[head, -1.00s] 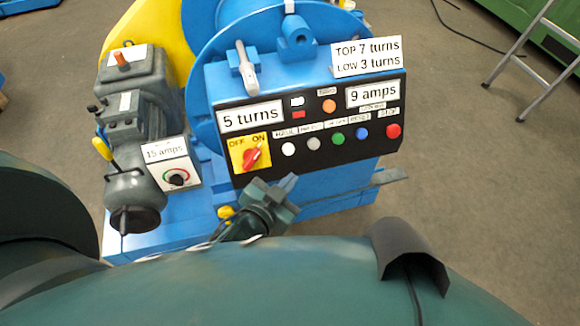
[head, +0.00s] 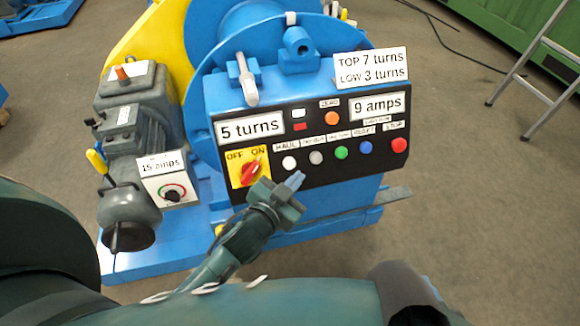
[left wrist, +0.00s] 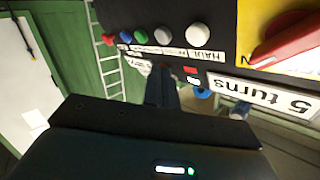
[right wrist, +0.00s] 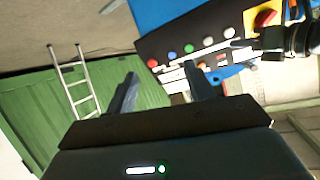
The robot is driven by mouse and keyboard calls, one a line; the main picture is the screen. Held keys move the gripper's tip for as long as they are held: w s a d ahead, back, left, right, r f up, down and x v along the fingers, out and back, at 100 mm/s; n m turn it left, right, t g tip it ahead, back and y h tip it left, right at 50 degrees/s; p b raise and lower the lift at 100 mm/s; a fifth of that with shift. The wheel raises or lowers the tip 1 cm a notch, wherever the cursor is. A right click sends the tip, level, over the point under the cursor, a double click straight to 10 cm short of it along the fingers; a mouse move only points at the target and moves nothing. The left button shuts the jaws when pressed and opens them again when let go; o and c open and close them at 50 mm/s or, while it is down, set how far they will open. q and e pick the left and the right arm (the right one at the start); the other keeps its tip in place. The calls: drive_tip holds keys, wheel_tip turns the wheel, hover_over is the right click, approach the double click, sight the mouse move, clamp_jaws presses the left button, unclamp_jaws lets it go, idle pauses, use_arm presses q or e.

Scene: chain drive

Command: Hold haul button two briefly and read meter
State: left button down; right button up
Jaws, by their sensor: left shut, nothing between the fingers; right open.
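The black control panel (head: 316,180) carries a white button (head: 289,162) under the HAUL label, which also shows in the left wrist view (left wrist: 198,35). The panel's readouts say "5 turns" (head: 250,128) and "9 amps" (head: 378,106). My left gripper (head: 298,177) is shut and empty, its tips just below and right of the white button in the head view, apparently apart from it. In the left wrist view its shut fingers (left wrist: 161,88) show below the button row. My right gripper (right wrist: 162,88) is open and empty, back from the panel; I cannot see it in the head view.
Grey (head: 316,157), green (head: 341,152), blue (head: 365,147) and red (head: 399,145) buttons sit right of the white one. A red OFF/ON switch (head: 250,172) is to its left. A "15 amps" dial box (head: 170,188) is by the motor. A ladder (head: 540,75) stands right.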

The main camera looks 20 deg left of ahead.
sight(289, 163)
use_arm(q)
drive_tip(key=w+a+f, duration=0.1)
drive_tip(key=w+a+f+b, duration=0.1)
drive_tip(key=w, duration=0.1)
drive_tip(key=shift+w+a+f, duration=0.1)
drive_tip(key=shift+w+a, duration=0.1)
drive_tip(key=shift+w, duration=0.05)
use_arm(e)
drive_tip(key=shift+s+d+r+t, duration=0.2)
drive_tip(key=shift+s+d+t, duration=0.15)
drive_tip(key=shift+d, duration=0.15)
drive_tip(key=shift+a, duration=0.1)
idle(0.3)
use_arm(q)
drive_tip(key=shift+w+a, duration=0.1)
idle(1.0)
drive_tip(key=shift+w+a+f, duration=0.15)
drive_tip(key=shift+w, duration=0.05)
